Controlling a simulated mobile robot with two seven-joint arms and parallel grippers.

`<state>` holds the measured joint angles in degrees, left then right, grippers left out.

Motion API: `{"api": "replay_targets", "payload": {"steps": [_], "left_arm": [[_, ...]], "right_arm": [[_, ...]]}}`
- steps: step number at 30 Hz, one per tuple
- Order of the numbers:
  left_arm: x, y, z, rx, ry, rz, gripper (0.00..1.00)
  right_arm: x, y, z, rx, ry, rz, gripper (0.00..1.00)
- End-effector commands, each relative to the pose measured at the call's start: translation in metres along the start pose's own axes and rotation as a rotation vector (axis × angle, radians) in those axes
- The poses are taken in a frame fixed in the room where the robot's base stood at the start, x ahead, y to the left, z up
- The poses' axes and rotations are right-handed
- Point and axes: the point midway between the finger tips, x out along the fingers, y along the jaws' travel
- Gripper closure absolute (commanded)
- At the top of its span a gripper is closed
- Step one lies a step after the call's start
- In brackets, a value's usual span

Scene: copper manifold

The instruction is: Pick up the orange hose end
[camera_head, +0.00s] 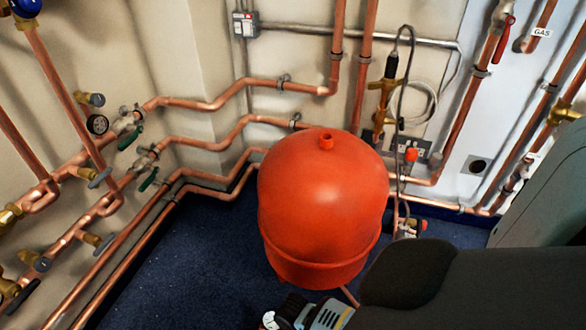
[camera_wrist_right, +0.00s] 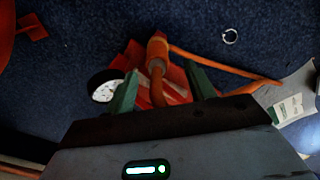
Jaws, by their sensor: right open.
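In the right wrist view, an orange hose end (camera_wrist_right: 157,50) with a thicker sleeve points up the picture, over a red object (camera_wrist_right: 178,84) on the dark blue floor. Orange hose (camera_wrist_right: 225,69) runs off it to the right. My right gripper (camera_wrist_right: 161,88) is open, its two green fingers on either side of the hose's lower part. I cannot tell whether they touch it. In the head view my dark right arm covers the lower right, and the hose end is hidden. My left gripper is in neither view.
A large orange-red tank (camera_head: 318,205) stands mid-picture, close to my right arm. Copper pipes (camera_head: 215,142) and valves line the walls. A round white-faced gauge (camera_wrist_right: 104,86) lies left of the fingers.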

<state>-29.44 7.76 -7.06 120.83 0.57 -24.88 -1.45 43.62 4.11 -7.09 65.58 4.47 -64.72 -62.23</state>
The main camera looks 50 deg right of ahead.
Motion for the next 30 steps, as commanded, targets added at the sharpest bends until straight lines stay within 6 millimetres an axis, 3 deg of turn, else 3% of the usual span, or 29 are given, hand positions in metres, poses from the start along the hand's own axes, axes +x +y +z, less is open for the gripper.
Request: {"api": "replay_targets", "payload": {"steps": [7,18,26,30], "left_arm": [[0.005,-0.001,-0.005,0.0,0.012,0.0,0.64],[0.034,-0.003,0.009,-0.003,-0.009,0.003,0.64],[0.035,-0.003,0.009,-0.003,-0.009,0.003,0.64],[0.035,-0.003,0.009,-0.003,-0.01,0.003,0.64]], "right_arm": [[0.007,0.001,0.001,0.0,0.0,0.001,0.46],[0.051,0.001,0.006,0.0,0.0,-0.001,0.46],[0.051,0.002,0.006,0.0,0.001,0.002,0.46],[0.051,0.002,0.006,0.0,0.001,0.002,0.61]]}}
